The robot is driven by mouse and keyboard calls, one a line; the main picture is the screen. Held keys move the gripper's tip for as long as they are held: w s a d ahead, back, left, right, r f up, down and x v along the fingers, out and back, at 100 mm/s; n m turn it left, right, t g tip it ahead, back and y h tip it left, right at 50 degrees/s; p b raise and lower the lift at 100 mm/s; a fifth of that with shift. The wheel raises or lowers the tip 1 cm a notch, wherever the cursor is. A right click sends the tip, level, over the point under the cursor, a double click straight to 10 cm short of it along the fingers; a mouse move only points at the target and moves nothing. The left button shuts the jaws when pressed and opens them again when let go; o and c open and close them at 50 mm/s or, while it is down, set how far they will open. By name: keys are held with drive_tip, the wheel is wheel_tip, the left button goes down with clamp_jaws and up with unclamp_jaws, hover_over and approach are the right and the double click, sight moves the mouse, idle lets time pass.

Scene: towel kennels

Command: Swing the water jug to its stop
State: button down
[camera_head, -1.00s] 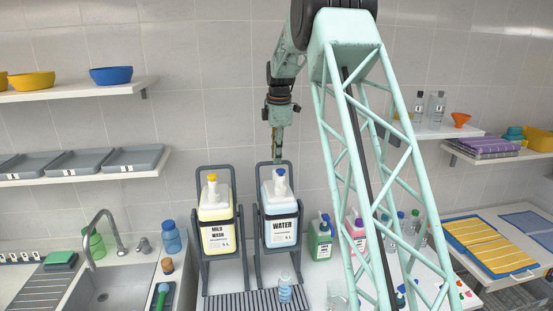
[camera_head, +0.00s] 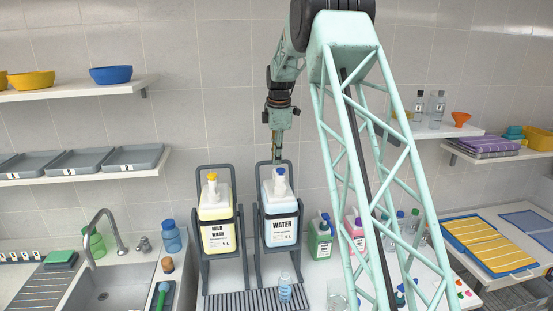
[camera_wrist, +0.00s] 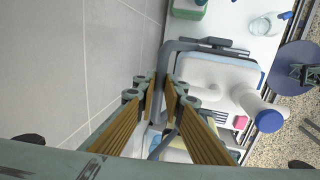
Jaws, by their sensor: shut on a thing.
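The water jug (camera_head: 281,228) is a pale jug with a blue cap and a "WATER" label. It sits upright, or nearly so, in a dark grey tubular cradle (camera_head: 258,238) on the counter. In the wrist view the jug (camera_wrist: 212,77) lies right of the fingers, its blue cap (camera_wrist: 269,121) facing the camera. My gripper (camera_head: 277,159) is above and behind the jug, at the cradle's top bar. In the wrist view my gripper (camera_wrist: 162,92) is shut on that grey bar (camera_wrist: 167,60). The exact finger contact is partly hidden.
A yellow "MILD WASH" jug (camera_head: 215,222) stands in a matching cradle close on the left. A green bottle (camera_head: 320,240) is close on the right. The tiled wall is close behind.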

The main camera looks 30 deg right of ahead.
drive_tip(key=shift+s+b, duration=0.15)
drive_tip(key=shift+b, duration=0.2)
drive_tip(key=shift+s+a+r+t+h+b, duration=0.15)
drive_tip(key=shift+s+a+r+t+b, duration=0.3)
drive_tip(key=shift+b, duration=0.85)
drive_tip(key=shift+s+r+t+h+b, duration=0.15)
drive_tip(key=shift+s+t+b, duration=0.3)
drive_tip(key=shift+s+b, duration=0.6)
drive_tip(key=shift+t, duration=0.7)
drive_tip(key=s+b, duration=0.1)
drive_tip(key=b, duration=0.1)
drive_tip(key=s+a+b, duration=0.1)
drive_tip(key=s, duration=0.1)
drive_tip(key=s+r+b, duration=0.1)
drive_tip(key=s+b, duration=0.1)
drive_tip(key=shift+a+b, duration=0.35)
drive_tip(key=shift+a, duration=0.05)
drive_tip(key=shift+s+f, duration=0.1)
drive_tip(key=c, duration=3)
unclamp_jaws()
drive_tip(key=shift+o, duration=0.2)
